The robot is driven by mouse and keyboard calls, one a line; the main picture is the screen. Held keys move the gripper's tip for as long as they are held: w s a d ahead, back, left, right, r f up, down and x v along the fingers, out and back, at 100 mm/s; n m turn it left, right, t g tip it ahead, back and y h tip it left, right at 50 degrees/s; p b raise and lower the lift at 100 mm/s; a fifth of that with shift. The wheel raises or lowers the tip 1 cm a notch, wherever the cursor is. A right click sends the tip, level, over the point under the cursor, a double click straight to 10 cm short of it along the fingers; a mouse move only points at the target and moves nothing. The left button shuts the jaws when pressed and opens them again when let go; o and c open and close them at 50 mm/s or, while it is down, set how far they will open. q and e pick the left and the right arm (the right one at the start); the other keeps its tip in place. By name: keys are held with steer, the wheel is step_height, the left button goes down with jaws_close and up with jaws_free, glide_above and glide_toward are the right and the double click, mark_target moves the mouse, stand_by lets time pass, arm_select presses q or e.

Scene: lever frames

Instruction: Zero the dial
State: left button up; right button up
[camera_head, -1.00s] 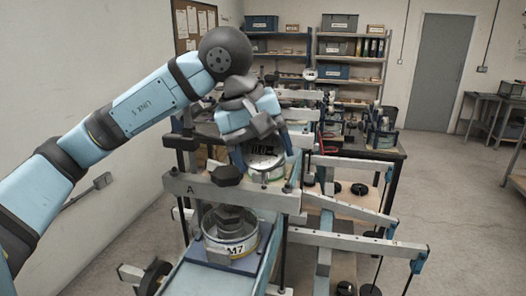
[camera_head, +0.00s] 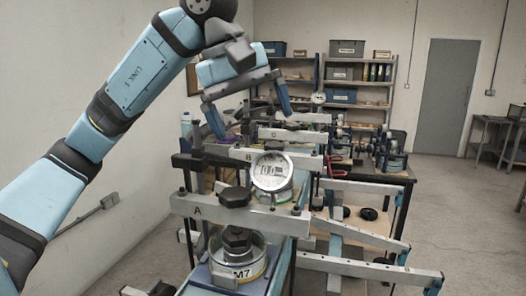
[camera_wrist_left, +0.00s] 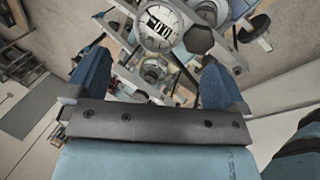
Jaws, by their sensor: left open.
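My left gripper (camera_head: 250,112) is open and empty, with blue fingers spread, above and behind the dial in the head view. In the left wrist view the dial (camera_wrist_left: 158,27) lies beyond the open fingers (camera_wrist_left: 155,80), apart from them. My right gripper is not in view.
A black knob (camera_head: 235,197) sits on the beam left of the dial. Below it is a round cell marked M7 (camera_head: 238,272). More lever frames (camera_head: 365,265) and a bench (camera_head: 400,178) extend behind and right. Shelves (camera_head: 350,75) stand at the back.

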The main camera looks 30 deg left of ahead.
arm_select(q)
steer(key=v, duration=0.3)
steer(key=shift+s+a+r, duration=0.1)
steer(key=shift+r, duration=0.15)
stand_by(0.4)
